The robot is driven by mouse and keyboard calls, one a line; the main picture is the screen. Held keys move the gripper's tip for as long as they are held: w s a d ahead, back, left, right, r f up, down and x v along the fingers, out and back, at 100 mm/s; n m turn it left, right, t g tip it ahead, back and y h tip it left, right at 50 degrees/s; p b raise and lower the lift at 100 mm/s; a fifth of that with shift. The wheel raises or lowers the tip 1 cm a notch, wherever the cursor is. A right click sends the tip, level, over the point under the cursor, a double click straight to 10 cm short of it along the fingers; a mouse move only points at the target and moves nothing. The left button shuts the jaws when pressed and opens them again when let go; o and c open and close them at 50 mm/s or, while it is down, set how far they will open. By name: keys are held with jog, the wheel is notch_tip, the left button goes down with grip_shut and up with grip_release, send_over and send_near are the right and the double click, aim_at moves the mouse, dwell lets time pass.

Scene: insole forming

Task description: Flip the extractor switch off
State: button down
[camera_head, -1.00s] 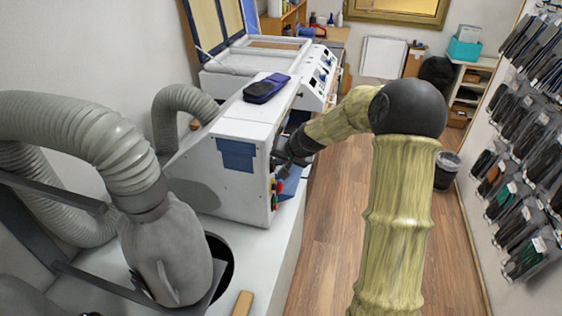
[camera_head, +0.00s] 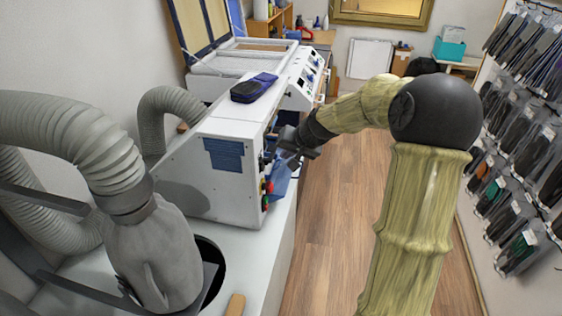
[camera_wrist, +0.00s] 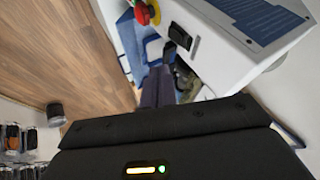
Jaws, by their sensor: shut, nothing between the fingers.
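In the head view small red and green controls (camera_head: 267,190) show on the machine's front edge, but the switch is too small to make out. My gripper (camera_wrist: 158,88) is shut and empty. Its fingers are just below the switch in the wrist view and look apart from it. In the head view my gripper (camera_head: 292,150) is just right of the machine's front edge.
A grey hose and nozzle (camera_head: 150,250) stand at the left on the white bench (camera_head: 270,270). A dark blue pouch (camera_head: 254,87) lies on the machine. Packaged goods (camera_head: 520,130) hang on the right wall. The wooden floor aisle (camera_head: 335,220) is clear.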

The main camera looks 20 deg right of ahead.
jog(key=s+r, duration=0.1)
jog(key=s+r+b, duration=0.1)
jog(key=r, duration=0.3)
jog(key=shift+s+a+r, duration=0.1)
jog(key=shift+s+r, duration=0.05)
jog(key=shift+s, duration=0.25)
jog(key=s+a+f+n+g+h, duration=0.1)
jog(key=s+f, duration=0.5)
jog(key=s, duration=0.6)
jog(key=s+a+f+n+g+h, duration=0.2)
jog(key=s+f, duration=0.5)
jog(key=s, duration=0.5)
jog(key=a+n+g, duration=0.1)
jog(key=a, duration=0.1)
jog(key=shift+s+a+f+g, duration=0.15)
jog(key=shift+a+f+g, duration=0.15)
jog(key=shift+a, duration=0.1)
